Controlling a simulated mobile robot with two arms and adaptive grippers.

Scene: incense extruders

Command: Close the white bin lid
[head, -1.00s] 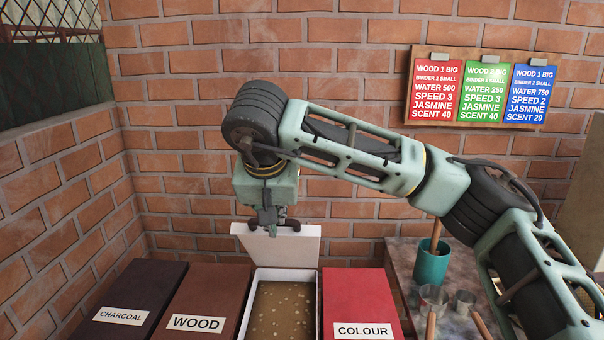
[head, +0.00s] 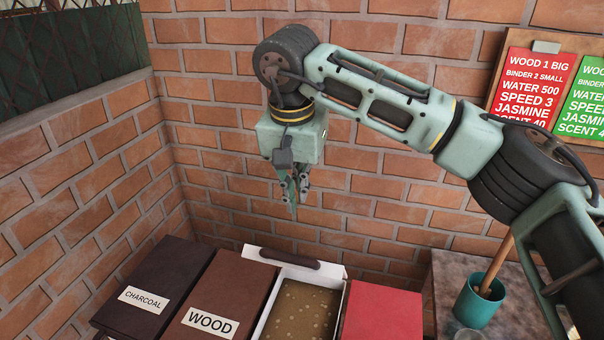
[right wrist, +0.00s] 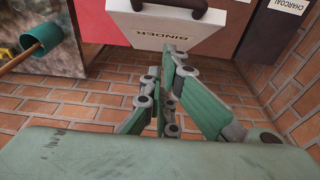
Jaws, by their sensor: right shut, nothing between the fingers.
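The white bin (head: 334,305) is open at the lower middle of the head view, with brown speckled granular contents. Its white lid (head: 256,252) with a dark handle (head: 289,257) is at the bin's rear edge, raised off the opening; its exact angle is hard to tell. In the right wrist view the lid (right wrist: 190,38) shows the upside-down word BINDER and the handle (right wrist: 172,9). My right gripper (head: 293,207) is shut and empty, pointing down above and behind the lid, apart from it in the head view. Its fingers (right wrist: 174,58) also show in the wrist view. My left gripper is not in view.
A brown WOOD bin (head: 232,290) and dark CHARCOAL bin (head: 158,280) stand left, a red bin (head: 385,312) right. A teal cup (head: 478,300) with a stick stands farther right. A brick wall (head: 390,215) rises close behind.

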